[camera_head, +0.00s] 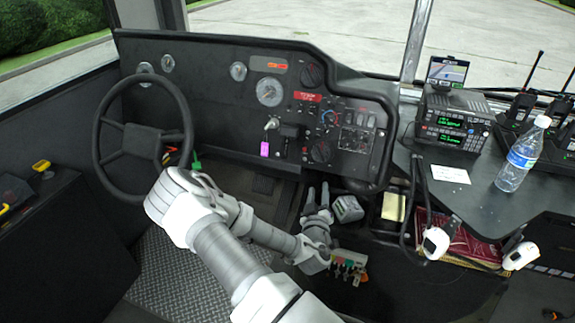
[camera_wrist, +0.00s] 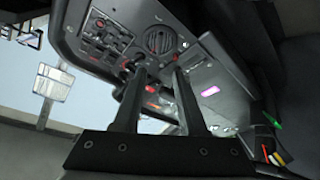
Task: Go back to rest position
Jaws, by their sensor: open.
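My gripper (camera_head: 318,190) is in the middle of the head view, below the dashboard (camera_head: 225,90) and to the right of the steering wheel (camera_head: 97,150). Its two dark fingers point up and stand apart with nothing between them. In the wrist view my gripper (camera_wrist: 160,72) also shows open and empty, with the dashboard beyond its fingertips. My arm rises from the bottom of the head view, bends near the wheel and comes back right to the gripper. The arm hides part of the floor and the area below the wheel.
A pink tag (camera_head: 264,149) hangs by the key on the dashboard. A grey box-like part (camera_head: 347,208) and a yellow pad (camera_head: 393,207) are close right of the gripper. A lever block (camera_head: 347,262) lies below. A water bottle (camera_head: 518,160) and radio (camera_head: 453,118) stand on the right console.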

